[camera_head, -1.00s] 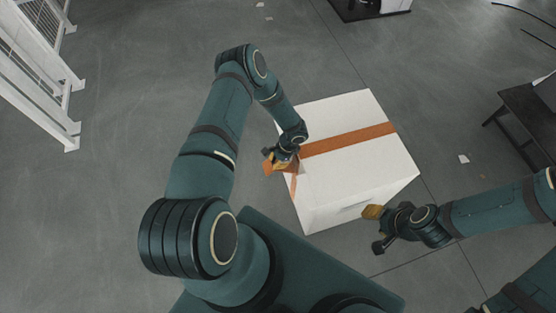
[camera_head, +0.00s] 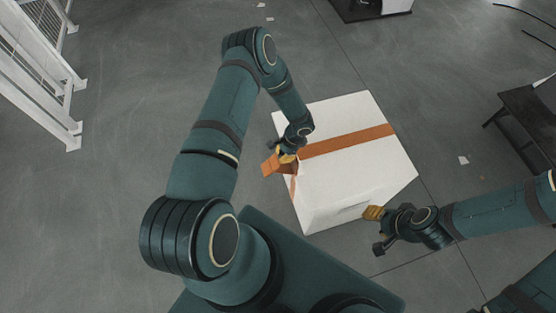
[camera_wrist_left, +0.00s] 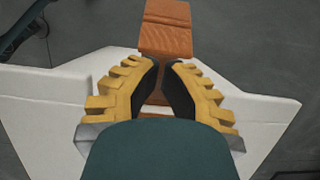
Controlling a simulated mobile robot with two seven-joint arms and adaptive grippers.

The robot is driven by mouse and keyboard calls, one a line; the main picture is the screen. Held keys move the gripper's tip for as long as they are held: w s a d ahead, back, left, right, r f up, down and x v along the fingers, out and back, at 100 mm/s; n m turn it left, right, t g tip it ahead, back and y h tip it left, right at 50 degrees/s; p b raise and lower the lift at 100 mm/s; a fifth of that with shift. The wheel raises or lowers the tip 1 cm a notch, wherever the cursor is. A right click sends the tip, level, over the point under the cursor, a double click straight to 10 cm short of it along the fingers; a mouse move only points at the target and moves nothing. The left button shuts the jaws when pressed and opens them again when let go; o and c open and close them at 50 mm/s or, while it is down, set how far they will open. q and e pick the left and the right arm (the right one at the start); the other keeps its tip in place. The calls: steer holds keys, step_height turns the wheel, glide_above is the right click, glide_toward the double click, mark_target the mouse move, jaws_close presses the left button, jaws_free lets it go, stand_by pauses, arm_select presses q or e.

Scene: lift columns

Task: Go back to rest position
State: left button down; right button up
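A white box (camera_head: 350,170) with an orange-brown stripe stands on the floor in the head view. My left gripper (camera_head: 287,157) is at the box's left edge, beside a brown piece (camera_head: 270,167) that sticks out past that edge. In the left wrist view the yellow fingers (camera_wrist_left: 160,68) lean towards each other with a narrow gap between them.
A white railing (camera_head: 40,80) stands at the upper left. A dark table (camera_head: 525,110) is at the right, and a dark-based object (camera_head: 370,8) is at the top. The grey floor left of my left arm is clear.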

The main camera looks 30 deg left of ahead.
arm_select(q)
steer(key=p+v, duration=0.1)
steer(key=v, duration=0.7)
